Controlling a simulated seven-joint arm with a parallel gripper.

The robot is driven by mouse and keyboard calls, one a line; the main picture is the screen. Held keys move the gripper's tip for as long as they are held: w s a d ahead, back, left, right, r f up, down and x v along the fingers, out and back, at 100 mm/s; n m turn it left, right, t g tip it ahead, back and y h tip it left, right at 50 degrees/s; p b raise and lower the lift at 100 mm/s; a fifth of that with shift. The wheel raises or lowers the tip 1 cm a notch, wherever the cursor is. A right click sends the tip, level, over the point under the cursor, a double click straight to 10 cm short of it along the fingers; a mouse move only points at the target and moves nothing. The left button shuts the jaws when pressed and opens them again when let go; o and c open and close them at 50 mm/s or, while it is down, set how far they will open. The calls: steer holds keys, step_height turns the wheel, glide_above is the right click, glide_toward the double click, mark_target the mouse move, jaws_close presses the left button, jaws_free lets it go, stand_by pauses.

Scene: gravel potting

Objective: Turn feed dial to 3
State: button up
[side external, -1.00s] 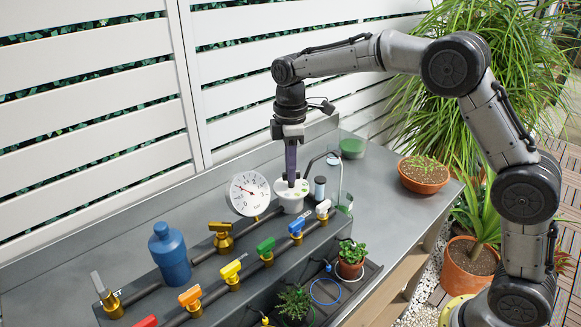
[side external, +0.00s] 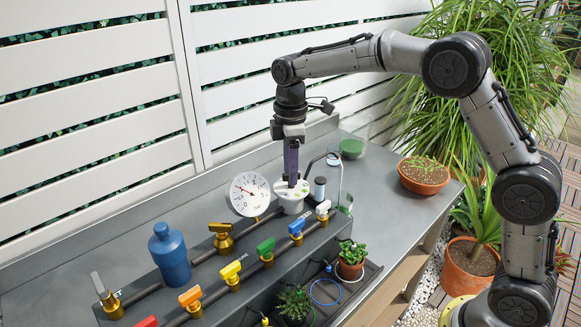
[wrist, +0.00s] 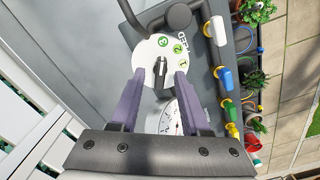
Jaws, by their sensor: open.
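The feed dial (wrist: 148,50) is a round white face with green number marks 3, 2 and 1 and a dark pointer knob (wrist: 161,72). The knob's narrow end points up in the wrist view, toward the side of the 3. Whether the fingers touch the knob is unclear.
A white gauge (side external: 249,194) stands left of the dial. A dark capped cylinder (side external: 319,187) and a thin bent pipe stand close on its right. Coloured valve levers (side external: 265,247) line the pipe in front. A blue bottle (side external: 169,254) is at left. The bench at right is mostly clear.

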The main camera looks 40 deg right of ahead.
step_height(320, 180, up, 14)
stand_by(0.6)
steer(key=shift+d, duration=0.1)
